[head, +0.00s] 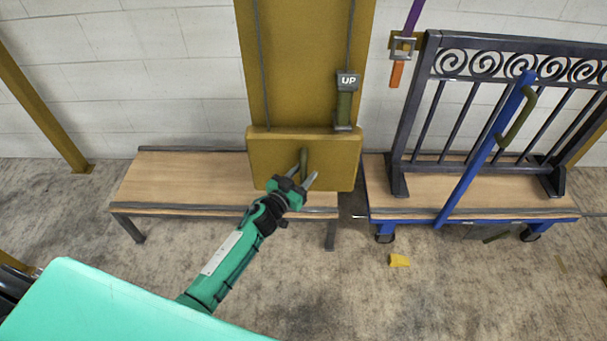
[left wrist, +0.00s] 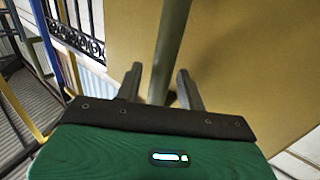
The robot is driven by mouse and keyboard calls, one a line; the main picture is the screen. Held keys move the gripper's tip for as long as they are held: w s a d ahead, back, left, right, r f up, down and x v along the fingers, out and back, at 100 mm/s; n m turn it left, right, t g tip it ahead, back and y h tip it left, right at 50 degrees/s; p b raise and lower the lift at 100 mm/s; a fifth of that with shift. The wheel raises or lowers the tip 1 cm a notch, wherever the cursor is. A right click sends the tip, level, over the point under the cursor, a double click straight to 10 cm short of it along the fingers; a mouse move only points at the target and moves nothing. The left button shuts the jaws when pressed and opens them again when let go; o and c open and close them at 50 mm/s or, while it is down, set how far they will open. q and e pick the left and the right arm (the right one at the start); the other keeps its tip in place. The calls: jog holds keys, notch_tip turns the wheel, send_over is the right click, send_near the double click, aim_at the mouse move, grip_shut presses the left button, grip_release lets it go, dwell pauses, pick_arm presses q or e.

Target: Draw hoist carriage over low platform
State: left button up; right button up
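The hoist carriage (head: 268,160) is a mustard box at the foot of a tall mustard mast, with an olive bar handle (head: 304,158) on its front. It hangs in front of the right end of a low wooden platform (head: 165,185) with grey legs. My green left gripper (head: 306,174) is at the handle, its fingers spread. In the left wrist view the olive handle (left wrist: 172,45) stands between the two fingertips (left wrist: 160,82), with a narrow gap visible, and the carriage face (left wrist: 240,60) fills the background. My right gripper is not in view.
A blue wheeled cart (head: 480,215) stands right of the mast, carrying a dark scroll gate (head: 440,120) with a blue bar (head: 485,150) leaning across it. A weight marked UP (head: 347,82) hangs on the mast.

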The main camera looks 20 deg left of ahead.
pick_arm(q)
jog(key=shift+w+d, duration=0.1)
jog(key=shift+w, duration=0.15)
grip_shut()
